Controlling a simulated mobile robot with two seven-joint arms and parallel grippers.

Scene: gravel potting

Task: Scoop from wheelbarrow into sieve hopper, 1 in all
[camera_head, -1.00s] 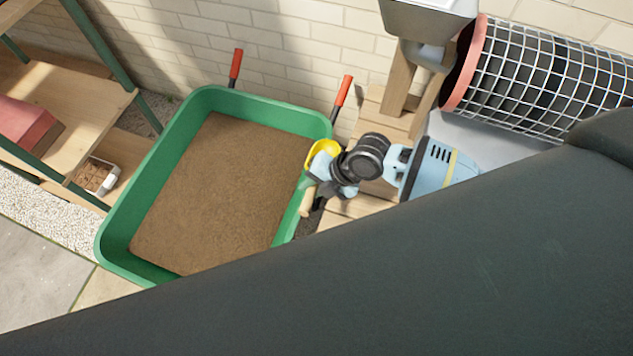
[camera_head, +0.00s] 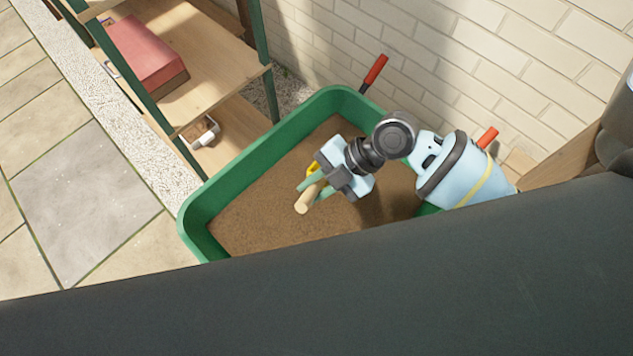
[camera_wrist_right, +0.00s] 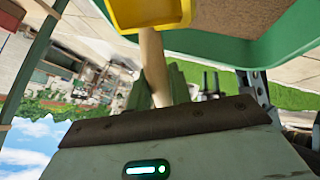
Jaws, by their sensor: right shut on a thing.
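The green wheelbarrow (camera_head: 232,175) holds a broad bed of brown material (camera_head: 265,210). My right gripper (camera_head: 318,190) is over the bed, shut on the wooden handle (camera_head: 306,200) of a scoop. Only a sliver of the yellow scoop head (camera_head: 312,168) shows in the head view, behind the gripper. In the right wrist view the yellow scoop head (camera_wrist_right: 150,14) is at the top, with its pale handle (camera_wrist_right: 154,65) running down to the jaws. The sieve hopper and my left gripper are out of view.
A wooden shelf (camera_head: 205,85) with a red box (camera_head: 147,52) and a small container (camera_head: 203,132) stands left of the wheelbarrow. A brick wall (camera_head: 480,60) runs behind. My dark arm link covers the bottom of the head view.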

